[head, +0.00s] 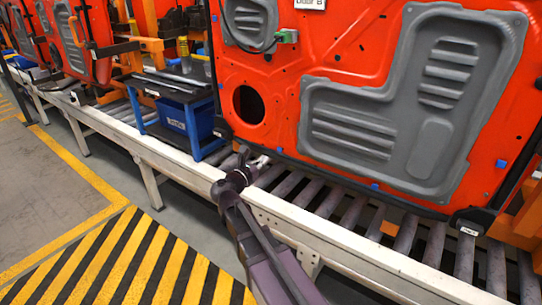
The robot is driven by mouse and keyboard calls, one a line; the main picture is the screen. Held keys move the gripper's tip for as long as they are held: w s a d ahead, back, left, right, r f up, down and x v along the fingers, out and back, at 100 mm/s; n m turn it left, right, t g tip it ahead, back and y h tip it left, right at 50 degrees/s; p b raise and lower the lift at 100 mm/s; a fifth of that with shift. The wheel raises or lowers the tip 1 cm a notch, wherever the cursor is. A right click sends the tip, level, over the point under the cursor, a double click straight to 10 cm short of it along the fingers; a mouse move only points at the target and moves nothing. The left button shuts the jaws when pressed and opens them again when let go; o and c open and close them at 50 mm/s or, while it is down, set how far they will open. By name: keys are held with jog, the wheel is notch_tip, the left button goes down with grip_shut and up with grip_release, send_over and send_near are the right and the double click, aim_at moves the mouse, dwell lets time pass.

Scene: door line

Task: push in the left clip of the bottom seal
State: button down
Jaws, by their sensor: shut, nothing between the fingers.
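The orange door (290,85) with grey panels stands upright above the roller line. The bottom seal (330,174) is a dark strip along its lower edge. Small blue clips show just above the seal: the left clip (279,150) and another blue clip (375,186) farther right. I cannot tell how deep either clip sits. My gripper (262,159) is shut and empty, near the seal at the door's lower left, a little left of and below the left clip. I cannot tell whether it touches the seal.
The white conveyor rail (340,237) and grey rollers (352,212) run below the door. A blue cart (180,118) with a bin stands left of my gripper. More orange doors (85,40) stand farther left. The striped floor (120,265) in front is clear.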

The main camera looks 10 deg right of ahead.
jog(key=v, duration=0.6)
jog(key=shift+s+a, duration=0.2)
jog(key=shift+s, duration=0.1)
jog(key=shift+r, duration=0.1)
jog(key=s+d+f+m+g+y, duration=0.3)
jog(key=s+d+f+m+g, duration=0.4)
jog(key=d+f+m, duration=0.4)
jog(key=s+a+f+m+g+y, duration=0.1)
jog(key=s+f+m+g+y, duration=0.4)
jog(key=m, duration=1.1)
jog(key=shift+s+f+g+y, duration=0.4)
jog(key=shift+s+f+y, duration=0.9)
jog(key=shift+s+y, duration=1.2)
jog(key=shift+s+a, duration=0.1)
jog(key=shift+a, duration=0.05)
